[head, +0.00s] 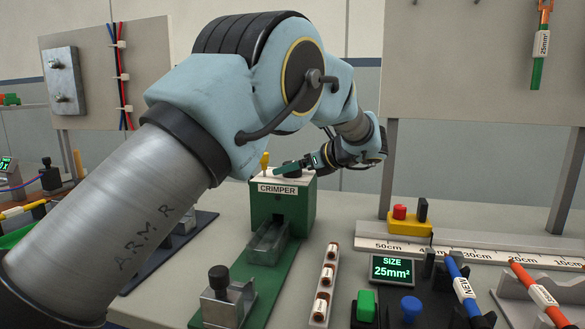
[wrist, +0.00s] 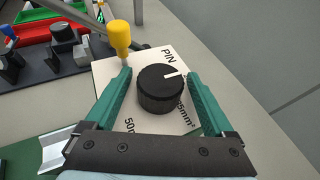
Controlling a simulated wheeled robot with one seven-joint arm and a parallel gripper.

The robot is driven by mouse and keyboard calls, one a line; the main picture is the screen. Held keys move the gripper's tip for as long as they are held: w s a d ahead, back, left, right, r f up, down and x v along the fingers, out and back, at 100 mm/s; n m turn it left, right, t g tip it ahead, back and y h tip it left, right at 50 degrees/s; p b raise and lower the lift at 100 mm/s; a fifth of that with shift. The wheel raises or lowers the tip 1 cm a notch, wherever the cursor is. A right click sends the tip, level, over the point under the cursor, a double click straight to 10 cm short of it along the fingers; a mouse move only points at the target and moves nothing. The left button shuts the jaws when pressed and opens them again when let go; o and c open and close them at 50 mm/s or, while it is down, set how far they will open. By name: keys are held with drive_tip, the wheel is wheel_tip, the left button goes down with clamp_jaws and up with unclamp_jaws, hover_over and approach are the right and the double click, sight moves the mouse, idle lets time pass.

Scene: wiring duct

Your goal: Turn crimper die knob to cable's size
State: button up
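The crimper (head: 280,205) is a green block with a white top, standing on the bench. Its black die knob (wrist: 158,88) sits on the white dial plate (wrist: 108,80), and its white pointer line is directed to the right, just below the "PIN" mark. Marks ending in "5mm²" and starting with "50" are partly hidden. My gripper (wrist: 160,95) is open, its teal fingers on either side of the knob with small gaps visible; in the head view it is over the crimper top (head: 296,167). A display (head: 391,269) reads "SIZE 25mm²". A green-and-orange cable (head: 541,45) has a 25mm² tag.
A yellow-handled lever (wrist: 120,40) rises from the plate close to my left finger. A ruler (head: 470,250), a yellow block with a red button (head: 402,215), a lug rack (head: 325,285) and clamped cables (head: 465,285) stand to the right.

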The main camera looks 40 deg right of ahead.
drive_tip(key=shift+o, duration=0.2)
drive_tip(key=b+v, duration=0.1)
drive_tip(key=v, duration=1)
idle(0.4)
